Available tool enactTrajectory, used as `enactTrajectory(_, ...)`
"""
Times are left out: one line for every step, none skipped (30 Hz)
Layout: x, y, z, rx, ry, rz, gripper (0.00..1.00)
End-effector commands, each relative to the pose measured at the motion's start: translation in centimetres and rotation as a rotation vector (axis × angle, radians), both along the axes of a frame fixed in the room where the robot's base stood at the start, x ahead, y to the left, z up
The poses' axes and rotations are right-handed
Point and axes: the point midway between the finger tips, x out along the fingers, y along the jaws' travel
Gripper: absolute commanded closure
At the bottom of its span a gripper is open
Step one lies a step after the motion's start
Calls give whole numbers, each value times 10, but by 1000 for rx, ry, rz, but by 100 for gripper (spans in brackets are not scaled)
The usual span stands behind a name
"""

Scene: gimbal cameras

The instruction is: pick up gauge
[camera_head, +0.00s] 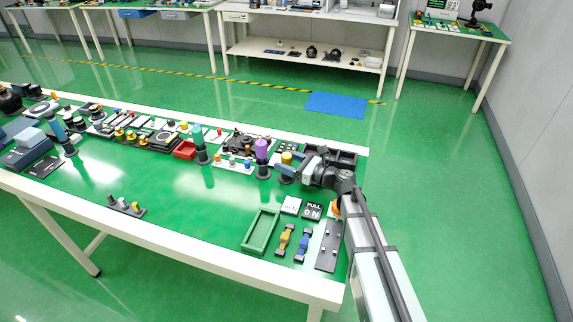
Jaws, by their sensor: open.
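My gripper (290,172) is open at the right end of the green-topped table, low over the back right part. Its fingers point left, beside a yellow-topped post (286,158) with a dark base. I cannot tell whether they touch it. No object is plainly a gauge at this size. A yellow-and-dark item (284,240) and a blue-and-yellow item (303,243) lie near the front right. The gripper and arm hide part of a black tray (344,157) behind them.
A purple-topped post (262,152) stands just left of my gripper. A green open tray (261,231), two small label plates (312,211) and a dark plate (329,245) lie in front. Several parts crowd the back left. The table's front middle is mostly clear.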

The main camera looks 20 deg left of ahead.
Motion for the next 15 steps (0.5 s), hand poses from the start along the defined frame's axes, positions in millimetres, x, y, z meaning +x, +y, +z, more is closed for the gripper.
enactTrajectory(1,3,0,0,0,0,34)
enactTrajectory(1,4,0,0,0,0,34)
enactTrajectory(1,4,0,0,0,0,34)
enactTrajectory(1,4,0,0,0,0,34)
enactTrajectory(1,4,0,0,0,-1,34)
enactTrajectory(1,4,0,0,0,-1,34)
enactTrajectory(1,4,0,0,0,-1,34)
enactTrajectory(1,4,0,0,0,0,35)
enactTrajectory(1,4,0,0,0,0,39)
enactTrajectory(1,4,0,0,0,0,42)
enactTrajectory(1,4,0,0,0,0,45)
enactTrajectory(1,4,0,0,0,0,49)
enactTrajectory(1,4,0,0,0,0,52)
enactTrajectory(1,4,0,0,0,0,55)
enactTrajectory(1,4,0,0,0,0,58)
